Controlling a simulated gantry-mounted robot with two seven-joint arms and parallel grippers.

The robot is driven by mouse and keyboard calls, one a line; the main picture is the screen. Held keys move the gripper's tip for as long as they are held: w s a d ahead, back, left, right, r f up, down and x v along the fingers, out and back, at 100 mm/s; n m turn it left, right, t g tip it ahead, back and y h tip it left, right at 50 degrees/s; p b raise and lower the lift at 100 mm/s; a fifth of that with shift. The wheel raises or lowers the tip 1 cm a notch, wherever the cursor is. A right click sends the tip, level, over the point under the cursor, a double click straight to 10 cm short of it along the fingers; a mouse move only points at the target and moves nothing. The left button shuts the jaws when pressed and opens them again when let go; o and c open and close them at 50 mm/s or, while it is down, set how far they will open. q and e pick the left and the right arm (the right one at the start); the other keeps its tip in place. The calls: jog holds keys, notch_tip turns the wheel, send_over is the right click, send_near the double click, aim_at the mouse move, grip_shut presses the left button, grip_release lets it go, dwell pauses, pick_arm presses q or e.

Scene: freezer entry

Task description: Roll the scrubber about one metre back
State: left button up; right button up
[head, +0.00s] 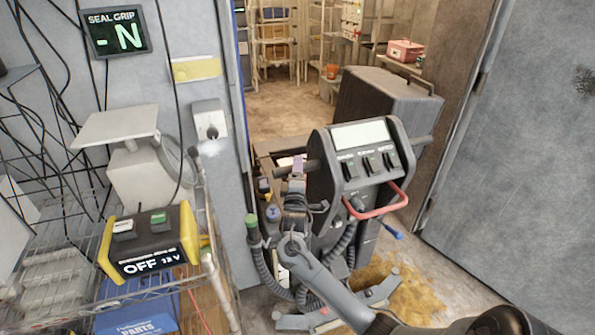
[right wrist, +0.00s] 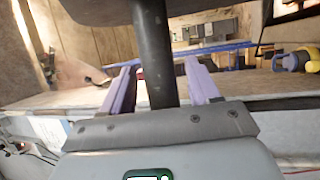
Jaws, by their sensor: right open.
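The scrubber (head: 335,185) stands in the doorway, with a dark control console, a pale screen and a red loop handle (head: 385,205). A dark grip bar sticks out from each side of the console. My right gripper (head: 298,166) is at the left grip bar (head: 312,167). In the right wrist view, the dark bar (right wrist: 152,45) passes between the two purple fingers of my right gripper (right wrist: 161,65). The fingers are open, with gaps beside the bar. The scrubber's base is partly hidden by my right arm. My left gripper is not in view.
A grey door (head: 520,140) stands open at the right. A wire cart (head: 215,270) with a yellow-black box (head: 150,245) reading OFF stands at the left, close to the scrubber. Brownish stained floor (head: 405,290) lies by the scrubber's base. Shelves stand in the room beyond.

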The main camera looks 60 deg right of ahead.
jog(key=shift+w+d+r, duration=0.1)
jog(key=shift+w+d, duration=0.2)
jog(key=shift+d, duration=0.25)
jog(key=shift+c, duration=0.2)
grip_shut()
